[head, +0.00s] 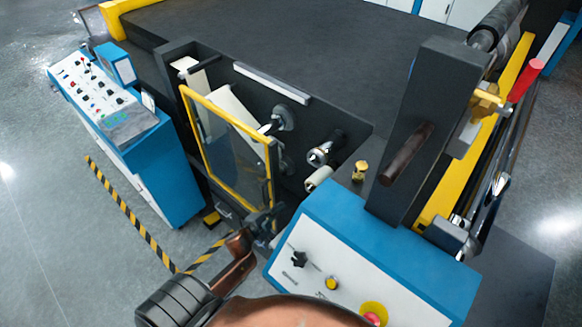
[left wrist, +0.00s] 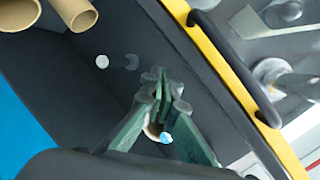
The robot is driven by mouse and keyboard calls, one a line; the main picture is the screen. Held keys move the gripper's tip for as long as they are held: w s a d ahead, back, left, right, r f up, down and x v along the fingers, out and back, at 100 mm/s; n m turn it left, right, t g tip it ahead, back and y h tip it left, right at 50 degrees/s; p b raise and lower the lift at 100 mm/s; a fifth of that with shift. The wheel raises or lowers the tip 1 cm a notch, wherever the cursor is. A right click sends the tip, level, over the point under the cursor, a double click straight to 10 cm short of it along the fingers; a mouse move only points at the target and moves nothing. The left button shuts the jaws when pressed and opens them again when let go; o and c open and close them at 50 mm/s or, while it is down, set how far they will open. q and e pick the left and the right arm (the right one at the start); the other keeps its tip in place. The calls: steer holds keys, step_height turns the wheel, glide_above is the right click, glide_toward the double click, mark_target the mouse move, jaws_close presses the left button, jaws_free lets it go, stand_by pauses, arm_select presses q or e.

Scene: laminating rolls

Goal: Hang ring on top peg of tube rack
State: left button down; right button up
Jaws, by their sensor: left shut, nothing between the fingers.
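My left gripper (head: 274,211) is in front of the lower right corner of a yellow-framed clear door (head: 272,160). In the left wrist view its two greenish fingers (left wrist: 163,76) meet at the tips with nothing between them. A small tan and blue rounded thing (left wrist: 156,131) shows between the finger bases; I cannot tell what it is. Two tan cardboard tubes (left wrist: 75,12) show at the upper left of that view, apart from the fingers. I cannot make out a ring or the rack's top peg for certain. My right gripper is not in view.
A blue and white control box (head: 350,262) stands right of the gripper, and a blue console (head: 135,140) stands at left. A dark upright (head: 432,110) rises at right. The door's black handle (left wrist: 240,70) is near the fingers.

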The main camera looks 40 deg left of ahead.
arm_select(q)
steer(key=w+d+r+m+t+h+p, duration=0.1)
steer(key=d+r+m+t, duration=0.1)
steer(key=r, duration=0.9)
steer(key=w+d+r+m+t+h+p, duration=0.1)
steer(key=w+d+r+m+t+p, duration=0.1)
steer(key=r, duration=1)
steer(key=w+b, duration=0.2)
steer(key=w, duration=0.5)
steer(key=shift+w+d+f, duration=0.15)
steer(key=shift+w+d, duration=0.1)
steer(key=shift+d, duration=0.05)
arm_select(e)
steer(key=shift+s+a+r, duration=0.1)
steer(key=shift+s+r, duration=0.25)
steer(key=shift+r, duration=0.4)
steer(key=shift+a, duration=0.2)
arm_select(q)
steer(key=shift+w, duration=0.2)
steer(key=shift+w, duration=0.25)
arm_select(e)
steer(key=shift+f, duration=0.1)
